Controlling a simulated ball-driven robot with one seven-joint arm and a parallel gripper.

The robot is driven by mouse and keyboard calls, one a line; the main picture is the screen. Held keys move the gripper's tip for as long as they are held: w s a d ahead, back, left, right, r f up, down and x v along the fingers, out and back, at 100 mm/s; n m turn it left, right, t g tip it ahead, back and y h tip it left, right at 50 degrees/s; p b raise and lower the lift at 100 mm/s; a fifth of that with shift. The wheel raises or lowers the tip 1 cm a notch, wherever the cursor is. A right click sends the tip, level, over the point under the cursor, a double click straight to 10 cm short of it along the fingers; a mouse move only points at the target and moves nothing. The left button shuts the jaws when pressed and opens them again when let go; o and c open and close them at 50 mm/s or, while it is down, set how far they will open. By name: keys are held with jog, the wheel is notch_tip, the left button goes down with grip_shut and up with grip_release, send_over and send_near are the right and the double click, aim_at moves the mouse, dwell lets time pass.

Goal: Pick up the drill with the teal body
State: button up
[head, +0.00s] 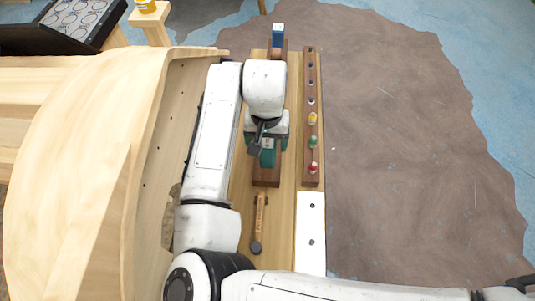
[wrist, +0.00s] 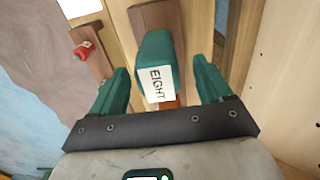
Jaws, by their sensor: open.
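The drill with the teal body (wrist: 156,55) stands in the middle of the wrist view, with a white label reading EIGHT on its near end. My gripper (wrist: 160,82) is open, with one green finger on each side of the drill and a visible gap on both sides. In the head view the teal drill (head: 267,158) shows just below my gripper (head: 266,138), over a dark wooden strip (head: 266,180). My wrist hides part of the drill there. Whether the fingers reach below its top cannot be told.
A dark rack (head: 311,80) to the right holds yellow, green and red pieces. A blue-and-white item (head: 277,36) stands at the strip's far end. A wooden-handled tool (head: 260,215) and a white plate (head: 311,232) lie nearer. A large curved wooden frame (head: 90,160) borders the left.

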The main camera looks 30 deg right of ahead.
notch_tip(320, 180, down, 3)
jog(key=shift+d+f+b, duration=0.1)
jog(key=shift+f+b, duration=0.05)
jog(key=shift+b, duration=1)
jog(key=shift+c, duration=0.4)
jog(key=c, duration=1.2)
jog(key=shift+r, duration=0.25)
